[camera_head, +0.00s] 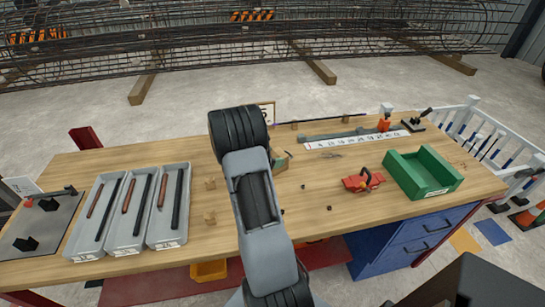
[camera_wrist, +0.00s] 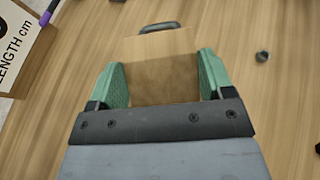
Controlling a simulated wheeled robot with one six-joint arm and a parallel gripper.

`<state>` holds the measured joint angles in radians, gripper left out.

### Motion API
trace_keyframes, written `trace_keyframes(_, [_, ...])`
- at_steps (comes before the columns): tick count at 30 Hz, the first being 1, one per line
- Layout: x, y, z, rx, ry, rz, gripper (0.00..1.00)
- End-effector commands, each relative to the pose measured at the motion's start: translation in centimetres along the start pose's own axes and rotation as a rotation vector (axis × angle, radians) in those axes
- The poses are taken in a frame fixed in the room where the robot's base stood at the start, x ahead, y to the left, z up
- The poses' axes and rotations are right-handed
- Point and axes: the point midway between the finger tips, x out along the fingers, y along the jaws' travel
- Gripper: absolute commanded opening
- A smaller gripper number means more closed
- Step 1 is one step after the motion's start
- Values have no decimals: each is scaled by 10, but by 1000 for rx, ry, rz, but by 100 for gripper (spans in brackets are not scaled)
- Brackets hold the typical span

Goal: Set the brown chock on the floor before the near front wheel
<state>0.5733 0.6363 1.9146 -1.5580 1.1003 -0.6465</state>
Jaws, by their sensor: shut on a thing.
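The brown chock (camera_wrist: 165,88) is between the two green fingers of my gripper (camera_wrist: 163,76), which is shut on it, in the wrist view. A dark loop (camera_wrist: 159,27) shows at the chock's far edge; I cannot tell if it is part of it. In the head view my arm hides most of the gripper, and only a bit of brown and green (camera_head: 281,158) shows beside it, over the middle of the workbench (camera_head: 240,250). I cannot tell whether the chock touches the bench top. No front wheel can be made out in either view.
Grey trays (camera_head: 125,215) with rods lie at the bench's left. A green bin (camera_head: 423,173), a red clamp (camera_head: 363,180) and a ruler strip (camera_head: 357,140) lie at the right. Small wooden blocks (camera_head: 210,218) are left of my arm. A rebar cage (camera_head: 250,45) spans the back; open floor (camera_head: 200,105) lies between.

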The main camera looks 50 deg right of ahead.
Motion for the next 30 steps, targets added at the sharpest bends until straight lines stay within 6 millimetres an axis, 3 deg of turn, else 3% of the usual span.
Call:
trace_keyframes(12, [2,0,-4,1,-1,1,45])
trace_keyframes(13, [2,0,-5,1,-1,1,75])
trace_keyframes(18, [1,0,-4,0,-1,1,91])
trace_keyframes(21, [1,0,-4,0,-1,1,100])
trace_keyframes(30, [-1,0,1,1,-1,1,100])
